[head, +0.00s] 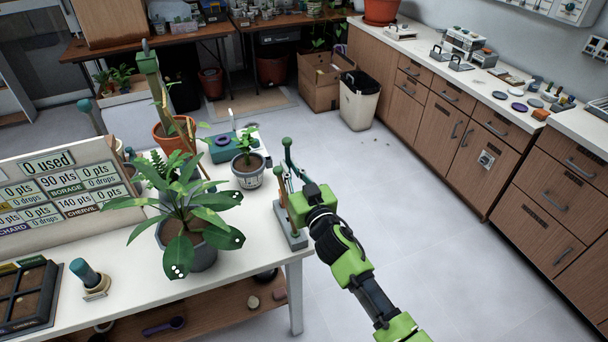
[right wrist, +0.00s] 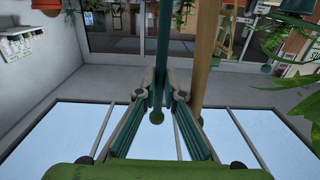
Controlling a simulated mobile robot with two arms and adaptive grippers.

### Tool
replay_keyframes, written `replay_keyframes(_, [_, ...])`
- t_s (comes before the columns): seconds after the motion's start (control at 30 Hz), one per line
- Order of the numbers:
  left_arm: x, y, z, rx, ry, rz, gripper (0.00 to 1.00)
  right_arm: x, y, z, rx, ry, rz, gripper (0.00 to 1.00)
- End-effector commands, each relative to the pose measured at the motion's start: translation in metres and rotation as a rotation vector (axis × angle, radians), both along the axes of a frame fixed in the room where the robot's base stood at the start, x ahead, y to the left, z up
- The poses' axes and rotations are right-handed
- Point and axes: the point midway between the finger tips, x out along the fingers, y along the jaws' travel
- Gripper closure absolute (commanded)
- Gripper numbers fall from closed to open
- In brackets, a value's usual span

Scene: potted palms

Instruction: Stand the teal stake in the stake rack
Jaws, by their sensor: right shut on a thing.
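The teal stake (right wrist: 161,50) is upright between my right gripper's fingers in the right wrist view. It also shows in the head view (head: 288,155), with a round knob on top. My right gripper (head: 302,202) is shut on it at the right end of the table. The stake rack (head: 293,240) has a grey base at the table's right edge, just below the gripper. A wooden stake (right wrist: 207,60) stands beside the teal one. The gripper hides part of the rack, and I cannot tell whether the teal stake's foot is seated. My left gripper is not in view.
A large leafy plant (head: 188,215) and a small potted plant (head: 247,165) stand left of the rack on the white table (head: 240,265). A score board (head: 65,190) and a dark seed tray (head: 25,300) are further left. Open floor lies to the right.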

Motion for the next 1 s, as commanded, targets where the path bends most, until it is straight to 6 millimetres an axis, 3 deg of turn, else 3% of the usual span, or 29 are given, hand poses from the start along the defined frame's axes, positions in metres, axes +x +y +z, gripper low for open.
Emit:
replay_keyframes(0.53, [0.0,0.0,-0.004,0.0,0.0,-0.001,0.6,-0.001,0.003,-0.002,-0.002,0.002,0.006,1.0])
replay_keyframes(1.0, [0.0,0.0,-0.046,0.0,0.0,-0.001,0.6,-0.001,0.003,-0.046,-0.003,0.001,0.006,1.0])
